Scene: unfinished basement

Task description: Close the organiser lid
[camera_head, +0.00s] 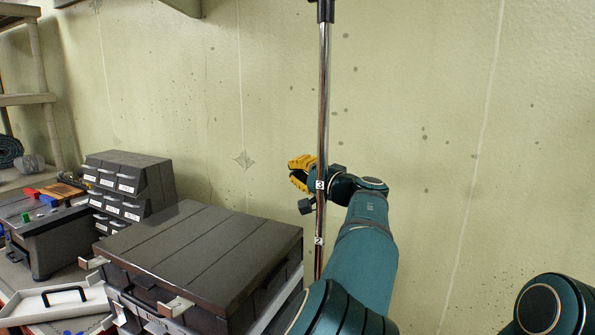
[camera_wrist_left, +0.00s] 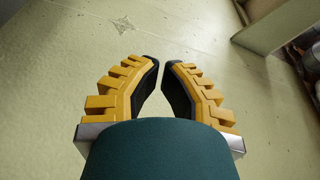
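The organiser is a dark grey case at the lower centre-left of the head view. Its ribbed lid (camera_head: 200,255) lies flat over the body, and I cannot tell whether it is fully seated. Two pale latches (camera_head: 175,306) stick out at its front edge. My left gripper (camera_head: 292,172) has yellow fingers and is up near the wall, above and beyond the lid's far right corner, not touching it. In the left wrist view its fingertips (camera_wrist_left: 162,64) are a little apart, with nothing between them. My right gripper is out of view.
A small-drawer cabinet (camera_head: 128,185) stands behind the organiser to the left. A white tray (camera_head: 55,302) lies at the lower left, near a grey case (camera_head: 50,245) with small coloured items on top. A vertical metal pole (camera_head: 322,100) stands beside my left gripper. The wall (camera_head: 430,80) is close behind.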

